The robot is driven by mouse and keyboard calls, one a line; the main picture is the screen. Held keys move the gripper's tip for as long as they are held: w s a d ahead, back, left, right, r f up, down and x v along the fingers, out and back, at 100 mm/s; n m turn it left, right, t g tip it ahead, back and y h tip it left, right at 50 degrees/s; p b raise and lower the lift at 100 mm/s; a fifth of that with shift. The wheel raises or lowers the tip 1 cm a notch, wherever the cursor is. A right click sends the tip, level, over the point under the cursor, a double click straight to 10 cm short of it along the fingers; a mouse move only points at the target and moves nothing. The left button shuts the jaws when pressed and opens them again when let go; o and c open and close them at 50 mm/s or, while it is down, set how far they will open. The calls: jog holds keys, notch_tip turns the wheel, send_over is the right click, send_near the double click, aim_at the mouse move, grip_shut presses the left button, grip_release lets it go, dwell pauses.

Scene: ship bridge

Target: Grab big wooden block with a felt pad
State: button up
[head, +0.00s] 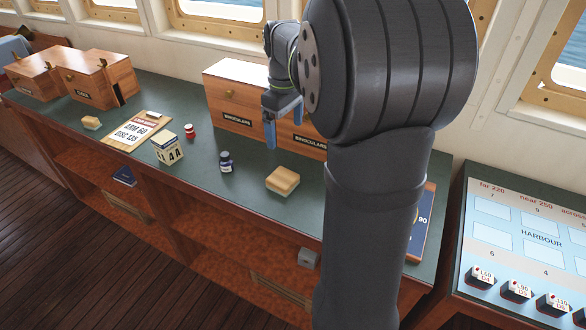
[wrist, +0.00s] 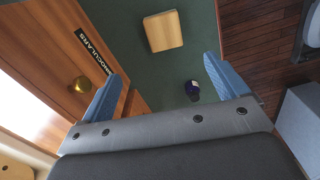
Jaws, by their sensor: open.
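A larger wooden block (head: 283,180) lies on the green counter top, in front of the binoculars box. It shows in the wrist view (wrist: 163,31) at the top middle, beyond the fingertips. I cannot make out a felt pad on it. A smaller wooden block (head: 91,123) lies far left on the counter. My gripper (head: 284,124) is open and empty, above the counter by the binoculars box front. In the wrist view its blue fingers (wrist: 164,70) are wide apart, with no block between them.
The binoculars box (head: 229,92) stands behind the block. A dark blue bottle (head: 226,161), a small red jar (head: 190,131), a calendar block (head: 167,149) and a clipboard (head: 131,131) are to the left. A lit chart panel (head: 530,235) is at right.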

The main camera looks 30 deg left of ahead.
send_over(283, 177)
jog(key=f, duration=1.2)
jog(key=shift+w+d, duration=0.25)
jog(key=shift+d, duration=0.05)
jog(key=f, duration=0.5)
jog(key=shift+s+a+f, duration=0.1)
jog(key=shift+s+a, duration=0.1)
jog(key=shift+a, duration=0.15)
jog(key=c, duration=1.1)
